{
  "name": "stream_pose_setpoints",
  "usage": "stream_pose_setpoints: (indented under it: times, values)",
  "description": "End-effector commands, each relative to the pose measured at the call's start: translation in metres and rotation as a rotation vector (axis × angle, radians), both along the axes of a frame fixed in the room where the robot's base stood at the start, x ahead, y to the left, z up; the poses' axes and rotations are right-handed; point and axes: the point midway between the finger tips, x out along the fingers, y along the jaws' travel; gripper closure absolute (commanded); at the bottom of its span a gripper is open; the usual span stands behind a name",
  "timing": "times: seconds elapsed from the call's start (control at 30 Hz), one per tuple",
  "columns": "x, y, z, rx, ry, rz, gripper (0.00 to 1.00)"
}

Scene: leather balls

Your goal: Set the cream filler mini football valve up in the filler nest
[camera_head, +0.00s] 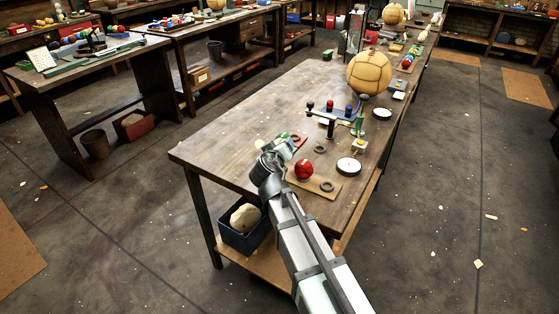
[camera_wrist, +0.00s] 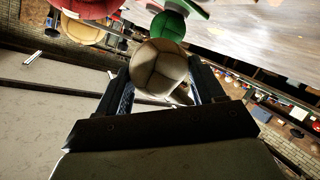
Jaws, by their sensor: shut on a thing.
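The cream mini football (camera_wrist: 160,68) is between the two dark fingers of my gripper (camera_wrist: 163,78) in the wrist view. My gripper is shut on it. The side of the ball facing this camera shows stitched panels; I cannot make out the valve. In the head view my gripper (camera_head: 277,152) is at the near left part of the workbench, and a small cream patch (camera_head: 260,143) beside it may be the ball. A wooden board (camera_head: 314,184) with a red ball (camera_head: 304,170) and a dark ring (camera_head: 327,186) lies to its right. I cannot tell which ring is the filler nest.
Two more dark rings, one of them (camera_head: 320,149), lie near my gripper. A white-faced round dial (camera_head: 348,166), a green stand (camera_head: 358,126), a dark post with a crossbar (camera_head: 330,122) and a large tan ball (camera_head: 370,73) stand farther along. The bench's left part (camera_head: 235,130) is clear.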

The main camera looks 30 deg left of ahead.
Motion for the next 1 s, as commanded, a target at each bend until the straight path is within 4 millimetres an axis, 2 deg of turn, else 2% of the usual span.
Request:
stream_pose_setpoints:
  times: [0.4,0.93,0.97,1.0]
  values:
    - [0.000,0.000,-0.043,-0.001,0.000,0.000,0.66]
    - [0.000,0.000,-0.050,0.001,0.000,0.000,0.66]
    - [0.000,0.000,-0.050,0.001,0.000,0.000,0.31]
    - [0.000,0.000,-0.050,0.001,0.000,0.000,0.27]
